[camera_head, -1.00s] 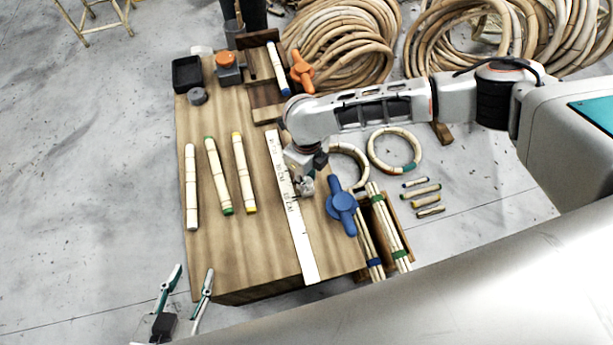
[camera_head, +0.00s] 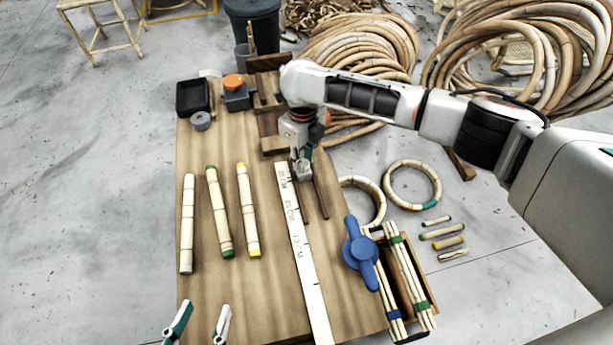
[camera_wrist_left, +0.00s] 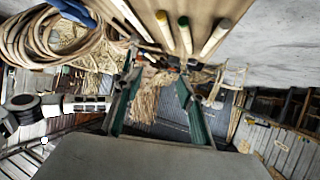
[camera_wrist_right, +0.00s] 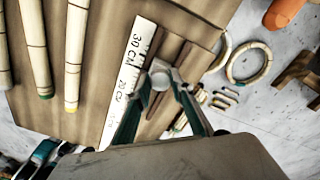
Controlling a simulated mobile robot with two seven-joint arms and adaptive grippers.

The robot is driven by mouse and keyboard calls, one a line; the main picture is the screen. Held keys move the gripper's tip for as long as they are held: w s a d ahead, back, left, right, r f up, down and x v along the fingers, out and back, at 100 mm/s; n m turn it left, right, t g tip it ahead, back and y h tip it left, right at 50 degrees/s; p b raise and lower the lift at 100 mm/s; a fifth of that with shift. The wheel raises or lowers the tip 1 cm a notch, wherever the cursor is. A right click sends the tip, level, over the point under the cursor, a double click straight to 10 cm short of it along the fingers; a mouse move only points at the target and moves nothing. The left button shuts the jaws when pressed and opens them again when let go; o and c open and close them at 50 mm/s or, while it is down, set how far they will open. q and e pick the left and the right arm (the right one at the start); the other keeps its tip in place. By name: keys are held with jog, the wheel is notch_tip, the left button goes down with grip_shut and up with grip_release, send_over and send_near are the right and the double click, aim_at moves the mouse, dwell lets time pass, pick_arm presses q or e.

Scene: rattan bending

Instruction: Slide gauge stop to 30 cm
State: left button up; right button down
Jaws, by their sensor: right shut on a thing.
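The white ruler (camera_head: 303,255) lies lengthwise on the wooden bench, with 30 CM at its far end and 10 CM nearer. My right gripper (camera_head: 302,172) is beside its far part, about level with the 30 CM label. In the right wrist view, my right gripper (camera_wrist_right: 161,78) is shut on a small grey block, apparently the gauge stop (camera_wrist_right: 160,73), beside the ruler (camera_wrist_right: 130,72) and over dark rails (camera_wrist_right: 177,68). Its exact alignment with the 30 mark is unclear. My left gripper (camera_head: 200,322) is open and empty at the front left; it also shows in the left wrist view (camera_wrist_left: 160,85).
Several rattan sticks (camera_head: 219,212) lie left of the ruler. A blue-handled clamp (camera_head: 360,252) and a stick box (camera_head: 405,290) stand at the right front. A black tray (camera_head: 193,97) and an orange-topped device (camera_head: 236,92) sit at the back left. Rattan rings (camera_head: 412,185) lie right.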

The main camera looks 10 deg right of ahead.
jog(key=shift+w+f+b, duration=0.3)
jog(key=shift+w, duration=0.5)
jog(key=shift+w+r, duration=0.25)
jog(key=shift+w, duration=0.1)
pick_arm(q)
jog(key=shift+s+d+f+n, duration=0.2)
jog(key=shift+d+n, duration=0.1)
jog(key=shift+d, duration=0.1)
jog(key=shift+s+d+f+n, duration=0.1)
jog(key=shift+s+d+n, duration=0.05)
jog(key=shift+d+n, duration=0.2)
pick_arm(e)
jog(key=c, duration=1.8)
grip_release()
jog(key=shift+o, duration=0.2)
notch_tip(320, 180, up, 12)
